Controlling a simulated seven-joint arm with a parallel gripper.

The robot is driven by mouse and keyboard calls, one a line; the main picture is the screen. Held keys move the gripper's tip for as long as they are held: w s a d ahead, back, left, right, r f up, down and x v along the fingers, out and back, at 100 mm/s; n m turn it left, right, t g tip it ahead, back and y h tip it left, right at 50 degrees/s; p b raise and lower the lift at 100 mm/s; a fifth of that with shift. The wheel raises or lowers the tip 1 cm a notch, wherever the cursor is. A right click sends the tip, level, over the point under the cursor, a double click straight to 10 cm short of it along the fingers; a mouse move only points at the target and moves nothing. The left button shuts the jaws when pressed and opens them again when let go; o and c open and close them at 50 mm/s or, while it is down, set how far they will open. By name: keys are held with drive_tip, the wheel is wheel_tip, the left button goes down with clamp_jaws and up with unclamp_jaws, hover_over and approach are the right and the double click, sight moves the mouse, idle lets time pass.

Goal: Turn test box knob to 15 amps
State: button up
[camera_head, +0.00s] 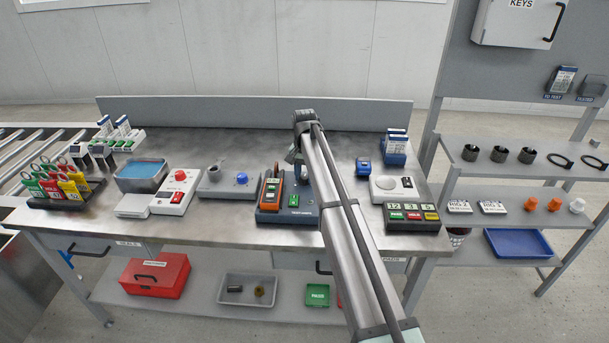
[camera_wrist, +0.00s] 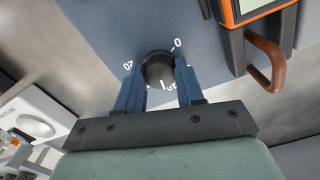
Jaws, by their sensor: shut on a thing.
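The black round knob (camera_wrist: 158,68) stands on the blue-grey face of the test box (camera_wrist: 100,38) in the wrist view. My gripper (camera_wrist: 159,76) has its two blue fingers on either side of the knob and is shut on it. White marks "20" and "0" show around the knob. Another mark by the right finger is partly covered and looks like "10". A short white line shows at the knob's lower edge, towards my gripper.
An orange meter (camera_wrist: 250,10) with an orange-brown lead sits right beside the knob. Red, green and yellow tags (camera_head: 62,184) fill the left end.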

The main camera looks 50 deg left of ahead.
sight(305, 176)
drive_tip(key=m, duration=0.5)
drive_tip(key=shift+m, duration=2.5)
drive_tip(key=o, duration=1)
drive_tip(key=shift+o, duration=0.2)
wheel_tip(305, 176, up, 14)
drive_tip(key=shift+f, duration=0.1)
